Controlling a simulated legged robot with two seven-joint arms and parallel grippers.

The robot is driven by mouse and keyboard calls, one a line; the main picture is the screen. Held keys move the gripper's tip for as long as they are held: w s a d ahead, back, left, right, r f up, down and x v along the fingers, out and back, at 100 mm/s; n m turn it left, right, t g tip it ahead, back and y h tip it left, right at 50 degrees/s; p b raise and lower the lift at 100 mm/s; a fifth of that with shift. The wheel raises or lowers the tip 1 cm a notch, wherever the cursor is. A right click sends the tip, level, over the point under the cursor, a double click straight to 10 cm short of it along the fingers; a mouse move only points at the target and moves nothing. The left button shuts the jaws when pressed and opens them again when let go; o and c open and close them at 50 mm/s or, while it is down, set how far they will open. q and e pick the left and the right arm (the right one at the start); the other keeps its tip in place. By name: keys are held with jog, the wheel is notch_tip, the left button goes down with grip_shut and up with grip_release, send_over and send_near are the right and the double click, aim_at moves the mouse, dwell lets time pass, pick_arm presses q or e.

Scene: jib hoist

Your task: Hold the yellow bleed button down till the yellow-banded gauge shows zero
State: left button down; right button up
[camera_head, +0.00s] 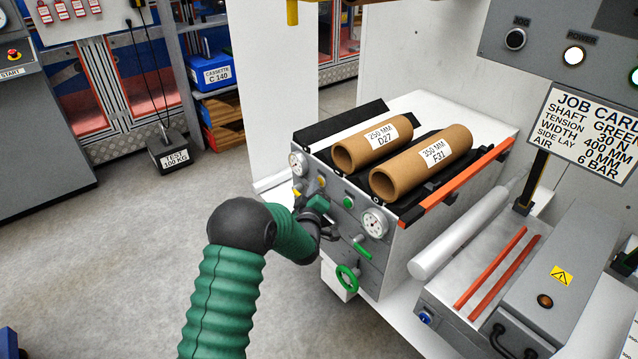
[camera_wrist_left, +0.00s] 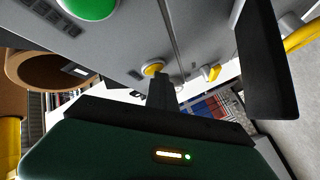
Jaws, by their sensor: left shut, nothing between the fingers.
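The yellow bleed button (camera_head: 322,181) is on the grey front panel of the machine; it also shows in the left wrist view (camera_wrist_left: 153,68). My left gripper (camera_head: 312,206) is shut and empty, close in front of the panel. In the left wrist view the dark fingertip (camera_wrist_left: 162,88) overlaps the button's edge; I cannot tell whether it touches. Two round white gauges are on the panel, one at the upper left (camera_head: 297,164) and one lower right (camera_head: 375,222). Their bands and needle readings are too small to tell. My right gripper is not in view.
A green button (camera_head: 348,202), a yellow lever (camera_wrist_left: 210,73), a green lever (camera_head: 362,250) and a green handwheel (camera_head: 346,278) crowd the panel. Cardboard cores (camera_head: 420,162) lie on top. The floor at left is clear around a test weight (camera_head: 174,153).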

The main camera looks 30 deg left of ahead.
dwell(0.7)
pick_arm(q)
jog(key=shift+s+a, duration=0.3)
jog(key=shift+s, duration=0.5)
jog(key=s, duration=0.1)
jog(key=s+a, duration=0.1)
jog(key=s, duration=0.1)
jog(key=s+a, duration=0.1)
jog(key=shift+s, duration=0.3)
